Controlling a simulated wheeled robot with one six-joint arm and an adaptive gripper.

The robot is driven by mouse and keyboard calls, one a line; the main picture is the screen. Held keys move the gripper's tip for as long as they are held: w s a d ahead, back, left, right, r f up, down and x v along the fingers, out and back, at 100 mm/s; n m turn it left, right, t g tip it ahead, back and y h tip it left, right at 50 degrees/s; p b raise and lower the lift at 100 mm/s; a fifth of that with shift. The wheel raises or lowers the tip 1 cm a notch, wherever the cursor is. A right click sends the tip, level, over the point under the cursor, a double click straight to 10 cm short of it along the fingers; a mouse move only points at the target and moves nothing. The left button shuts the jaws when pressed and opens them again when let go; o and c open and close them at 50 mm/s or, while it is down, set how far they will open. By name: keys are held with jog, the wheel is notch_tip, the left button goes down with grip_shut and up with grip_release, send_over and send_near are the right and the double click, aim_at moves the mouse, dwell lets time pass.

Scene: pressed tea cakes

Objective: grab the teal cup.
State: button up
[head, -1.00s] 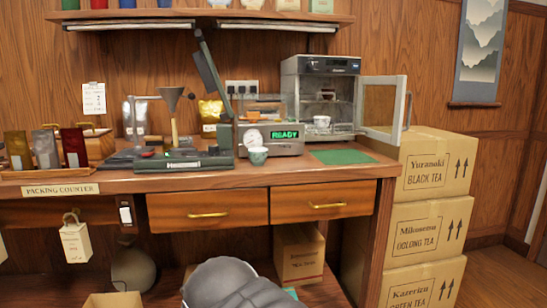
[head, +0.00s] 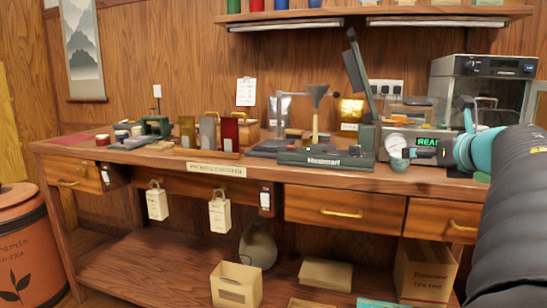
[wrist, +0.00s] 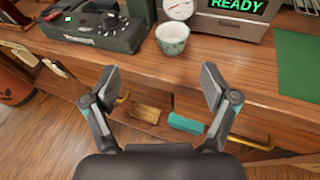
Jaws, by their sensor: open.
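The small pale teal cup (wrist: 172,38) stands upright on the counter in front of the device with the green READY display. In the wrist view it is beyond my gripper, near the middle top. It also shows in the head view (head: 398,165), right of the scale-like dark press. My gripper (wrist: 160,80) is open and empty, its two fingers spread wide short of the counter's front edge, with the cup ahead of the gap between them. Nothing touches the cup. In the head view my arm comes in from the right and hides part of the counter.
The READY device (wrist: 235,20) with a round dial stands right behind the cup. The dark press (head: 325,155) is left of it. A green mat (wrist: 298,65) lies to the right. The counter edge and drawers (head: 345,212) lie below. Bare wood surrounds the cup's front.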

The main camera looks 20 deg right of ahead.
aim_at(406, 161)
jog(key=shift+n+g, duration=0.3)
jog(key=shift+g, duration=0.1)
jog(key=w+d+f, duration=0.1)
jog(key=w, duration=0.1)
jog(key=w+d+f, duration=0.1)
jog(key=w+f, duration=0.1)
jog(key=w+d+f, duration=0.1)
jog(key=w, duration=0.1)
jog(key=shift+w+f, duration=0.15)
jog(key=shift+w, duration=0.2)
jog(key=shift+r+p+x, duration=0.15)
jog(key=shift+p+x, duration=0.05)
jog(key=shift+x, duration=1.1)
jog(key=shift+r+p+x, duration=0.15)
jog(key=shift+x, duration=1.2)
jog(key=c, duration=1.3)
